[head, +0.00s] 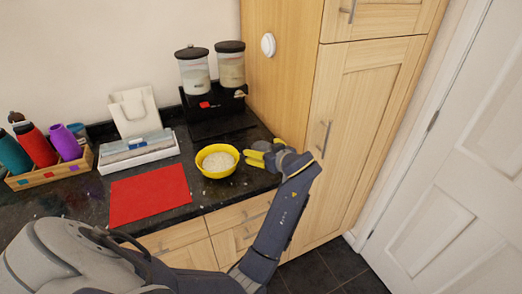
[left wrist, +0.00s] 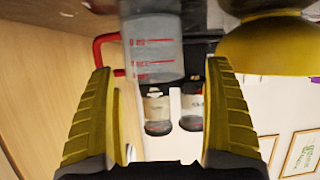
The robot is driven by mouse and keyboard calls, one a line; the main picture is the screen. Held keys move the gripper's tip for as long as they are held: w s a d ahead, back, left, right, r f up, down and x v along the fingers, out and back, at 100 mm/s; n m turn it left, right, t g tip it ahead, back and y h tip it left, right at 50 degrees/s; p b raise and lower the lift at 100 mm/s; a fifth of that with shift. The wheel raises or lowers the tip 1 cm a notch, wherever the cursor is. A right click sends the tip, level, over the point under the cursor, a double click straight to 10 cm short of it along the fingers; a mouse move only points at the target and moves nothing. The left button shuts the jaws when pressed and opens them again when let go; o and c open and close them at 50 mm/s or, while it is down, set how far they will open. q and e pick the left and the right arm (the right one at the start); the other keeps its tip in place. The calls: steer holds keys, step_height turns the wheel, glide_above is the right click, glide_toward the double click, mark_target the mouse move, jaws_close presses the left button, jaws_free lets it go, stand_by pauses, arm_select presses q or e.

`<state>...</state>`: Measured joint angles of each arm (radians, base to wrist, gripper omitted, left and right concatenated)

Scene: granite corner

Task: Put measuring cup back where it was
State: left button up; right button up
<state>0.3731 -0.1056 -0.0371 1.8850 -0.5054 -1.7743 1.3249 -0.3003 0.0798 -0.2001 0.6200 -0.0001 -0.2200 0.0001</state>
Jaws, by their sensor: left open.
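The clear measuring cup (left wrist: 152,48) with red markings and a red handle (left wrist: 104,52) shows in the left wrist view, which is upside down. It is ahead of my left gripper (left wrist: 160,75), and in that picture it lies across the gap between the yellow fingers, apart from both. The left gripper (head: 255,153) is open and empty. In the head view it is low over the counter, just right of the yellow bowl. I cannot pick out the cup in the head view. My right gripper is not in view.
The yellow bowl (head: 206,169) holds white grains; it also shows in the wrist view (left wrist: 265,45). Left of it lies a red mat (head: 150,192). A two-canister dispenser (head: 212,120) stands behind. A tall wooden cabinet (head: 345,130) borders the right. A bottle crate (head: 52,173) stands far left.

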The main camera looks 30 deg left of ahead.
arm_select(q)
steer(key=shift+v, duration=1)
